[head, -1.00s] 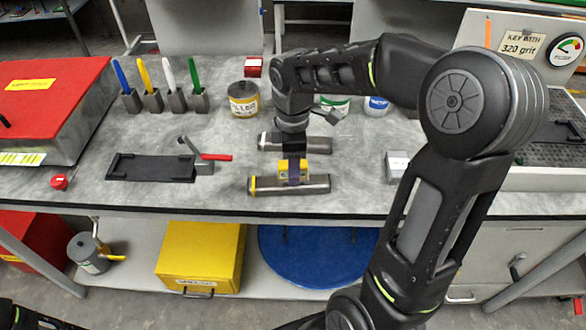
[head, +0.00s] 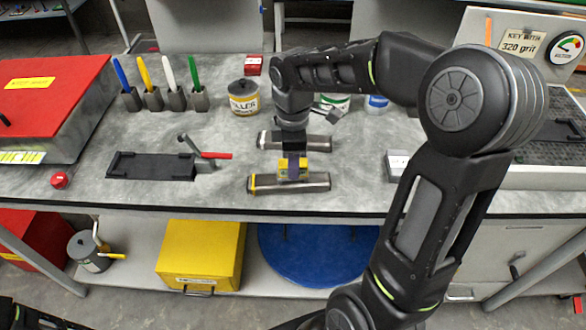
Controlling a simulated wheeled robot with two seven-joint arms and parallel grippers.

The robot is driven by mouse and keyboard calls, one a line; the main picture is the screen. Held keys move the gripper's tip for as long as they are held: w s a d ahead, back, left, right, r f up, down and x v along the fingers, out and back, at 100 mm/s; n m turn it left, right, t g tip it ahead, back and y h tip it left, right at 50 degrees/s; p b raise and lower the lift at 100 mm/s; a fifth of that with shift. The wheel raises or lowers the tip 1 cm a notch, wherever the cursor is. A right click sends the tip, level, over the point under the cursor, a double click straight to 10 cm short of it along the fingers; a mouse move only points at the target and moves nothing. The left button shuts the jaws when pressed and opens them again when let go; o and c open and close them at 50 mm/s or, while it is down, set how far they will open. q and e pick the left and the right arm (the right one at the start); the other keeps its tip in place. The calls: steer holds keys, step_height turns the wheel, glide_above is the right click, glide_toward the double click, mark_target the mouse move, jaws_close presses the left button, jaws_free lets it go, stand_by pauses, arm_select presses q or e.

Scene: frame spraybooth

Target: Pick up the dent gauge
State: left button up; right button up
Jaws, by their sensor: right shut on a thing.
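A small yellow block, which looks like the dent gauge (head: 285,174), sits at the near grey tube (head: 312,183) near the front of the bench. My right gripper (head: 293,166) points down from above and is shut on the yellow block. The fingers cover part of the block. I cannot tell whether the block still touches the tube. My left gripper is out of view; only a bit of that arm shows at the lower left corner.
A second grey tube (head: 318,144) lies just behind. A filler can (head: 243,98), pens in holders (head: 160,98) and a small red box (head: 252,66) stand further back. A black tray (head: 150,167) with a red-handled clamp (head: 215,155) lies left. The bench front between is clear.

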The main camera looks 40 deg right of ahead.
jaws_close()
stand_by(0.3)
step_height(320, 180, up, 10)
steer(key=shift+b, duration=0.45)
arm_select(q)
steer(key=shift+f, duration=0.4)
arm_select(e)
steer(key=shift+r, duration=0.1)
